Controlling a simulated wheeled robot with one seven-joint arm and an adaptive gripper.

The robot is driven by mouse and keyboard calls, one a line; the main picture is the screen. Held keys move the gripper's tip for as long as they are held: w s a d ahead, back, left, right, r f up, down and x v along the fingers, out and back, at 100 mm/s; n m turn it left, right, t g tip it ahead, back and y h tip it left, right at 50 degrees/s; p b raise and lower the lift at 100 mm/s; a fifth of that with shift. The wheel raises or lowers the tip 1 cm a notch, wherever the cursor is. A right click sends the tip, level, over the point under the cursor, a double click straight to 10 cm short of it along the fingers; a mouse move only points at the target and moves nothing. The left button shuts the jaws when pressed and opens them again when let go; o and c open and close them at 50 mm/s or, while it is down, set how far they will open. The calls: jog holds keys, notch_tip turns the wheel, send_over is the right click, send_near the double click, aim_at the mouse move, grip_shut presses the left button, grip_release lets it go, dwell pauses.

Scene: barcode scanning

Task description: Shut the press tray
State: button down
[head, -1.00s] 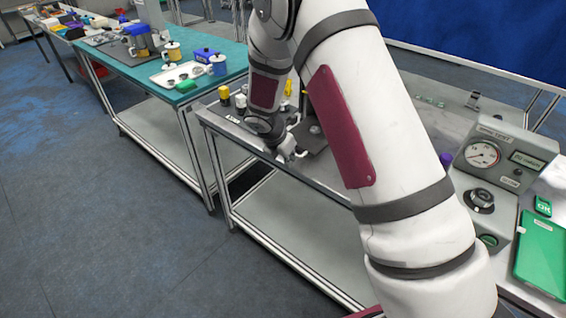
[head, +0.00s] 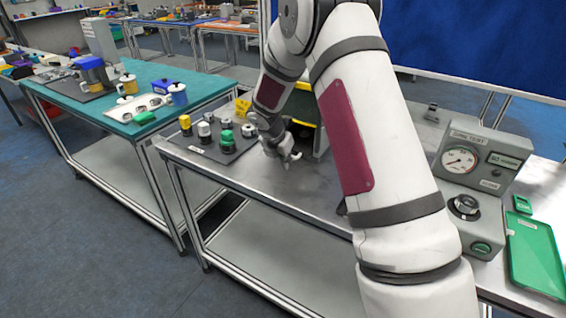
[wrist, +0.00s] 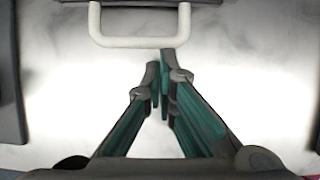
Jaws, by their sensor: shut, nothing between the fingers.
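A white U-shaped handle (wrist: 138,41) shows at the top of the wrist view, fixed to a grey edge that I take to be the press tray's front. The rest of the tray is out of that view. My gripper (wrist: 163,72) is shut and empty, its fingertips just below the handle's bar; I cannot tell whether they touch it. In the head view my gripper (head: 291,160) is low over the metal table. Behind it, a yellow and dark unit (head: 304,108), perhaps the press, is mostly hidden by my arm.
A dark mat (head: 205,152) with several small knobs and caps lies left of my gripper on the metal table (head: 285,190). A gauge box (head: 485,158) and a green tablet (head: 535,255) stand at the right. The table's front middle is clear.

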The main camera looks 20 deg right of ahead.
jog(key=shift+w+d+r, duration=0.1)
jog(key=shift+d+r, duration=0.05)
jog(key=shift+d, duration=0.05)
jog(key=s+a+r+m, duration=0.3)
jog(key=s+r, duration=0.2)
jog(key=r, duration=0.4)
jog(key=s+a+r+m, duration=0.3)
jog(key=s+r, duration=0.3)
jog(key=r, duration=0.4)
jog(key=s+a+r+m+t+y, duration=0.1)
jog(key=s+a+r+m+y, duration=0.1)
jog(key=s+m, duration=0.7)
jog(key=s+a+r+m+y, duration=0.2)
jog(key=s+a+r+m, duration=0.2)
jog(key=s+m, duration=0.6)
jog(key=s+a, duration=0.1)
jog(key=s, duration=0.7)
jog(key=shift+s+t, duration=0.4)
jog(key=shift+a, duration=0.1)
